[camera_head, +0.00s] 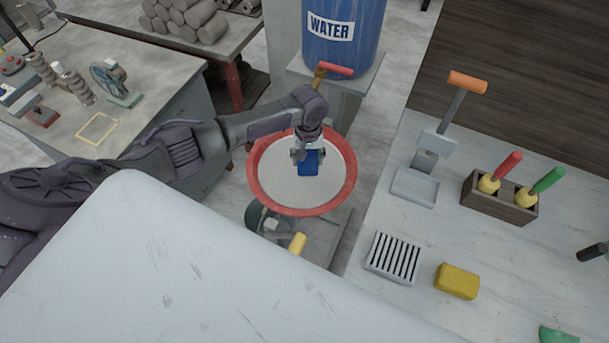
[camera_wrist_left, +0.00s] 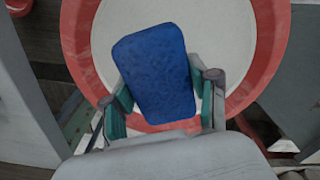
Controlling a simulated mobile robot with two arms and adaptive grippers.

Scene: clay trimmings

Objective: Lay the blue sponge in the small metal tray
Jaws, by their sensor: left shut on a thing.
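The blue sponge (camera_head: 309,167) is held in my left gripper (camera_head: 308,157), whose arm comes in from the left. In the left wrist view the sponge (camera_wrist_left: 155,75) sits between the two green-padded fingers, which are shut on its sides. Gripper and sponge are over the round red-rimmed basin (camera_head: 262,195) with a pale inside. A small slotted metal tray (camera_head: 394,257) lies on the right-hand table, apart from the gripper, with nothing on it. My right gripper is not in view.
A yellow sponge-like block (camera_head: 457,281) lies right of the slotted tray. Behind stand a metal tool with an orange handle (camera_head: 467,82) and a wooden box (camera_head: 497,206) of handled tools. A blue water barrel (camera_head: 342,45) rises behind the basin. The right-hand table (camera_head: 340,293) has bare room around the tray.

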